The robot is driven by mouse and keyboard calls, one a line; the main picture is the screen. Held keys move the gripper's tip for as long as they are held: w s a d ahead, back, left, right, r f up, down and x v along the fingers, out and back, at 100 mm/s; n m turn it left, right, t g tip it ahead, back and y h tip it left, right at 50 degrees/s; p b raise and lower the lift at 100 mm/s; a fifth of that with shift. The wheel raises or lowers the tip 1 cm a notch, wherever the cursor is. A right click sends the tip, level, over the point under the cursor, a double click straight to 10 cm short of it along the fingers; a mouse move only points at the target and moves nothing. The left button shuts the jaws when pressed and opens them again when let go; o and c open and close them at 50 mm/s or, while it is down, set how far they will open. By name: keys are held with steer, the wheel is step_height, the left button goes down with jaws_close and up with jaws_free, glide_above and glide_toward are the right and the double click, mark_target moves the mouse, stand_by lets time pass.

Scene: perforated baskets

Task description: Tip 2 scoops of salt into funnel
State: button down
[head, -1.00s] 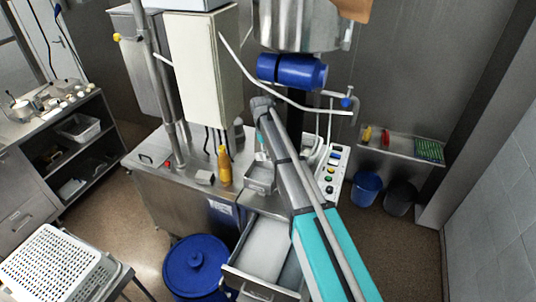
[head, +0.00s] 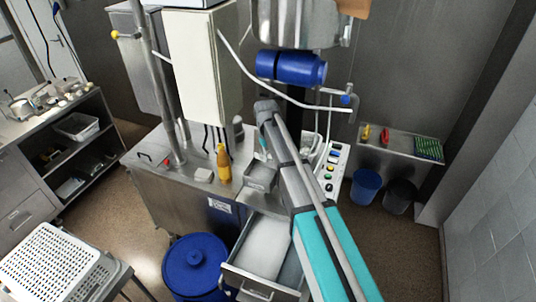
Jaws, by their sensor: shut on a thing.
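An open steel drawer (head: 232,268) at the front of the steel machine holds white salt (head: 265,248) with a fairly smooth surface. Above it, a small open steel hopper (head: 260,178), which looks like the funnel, sits at the counter's front edge. My arm reaches up from the lower right and bends down behind its own links. My gripper (head: 263,153) is small and mostly hidden just above the hopper's back side. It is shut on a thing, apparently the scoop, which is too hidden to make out. Whether salt is in it cannot be seen.
A yellow bottle (head: 223,163) stands left of the hopper. A button panel (head: 331,165) is right of my arm. A blue motor (head: 291,68) and white hose hang above. A blue lidded bin (head: 195,264) stands left of the drawer, and a white perforated basket (head: 50,262) farther left.

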steer(key=shift+s+d+f+t, duration=0.1)
steer(key=shift+s+f+t, duration=0.1)
steer(key=shift+f+t, duration=0.1)
steer(key=shift+s+d+f+t+y+b, duration=0.15)
steer(key=shift+s+f+t+y+b, duration=0.2)
steer(key=shift+f+t+b, duration=0.15)
steer(key=shift+s+d+f+t+y+b, duration=0.2)
steer(key=shift+f+t+y+b, duration=0.2)
steer(key=shift+b, duration=0.15)
steer(key=shift+r, duration=0.1)
steer(key=s+d+r+p, duration=0.3)
steer(key=s+d, duration=0.1)
steer(key=s, duration=0.4)
steer(key=shift+s, duration=0.3)
stand_by(1.1)
steer(key=shift+f, duration=0.1)
stand_by(0.4)
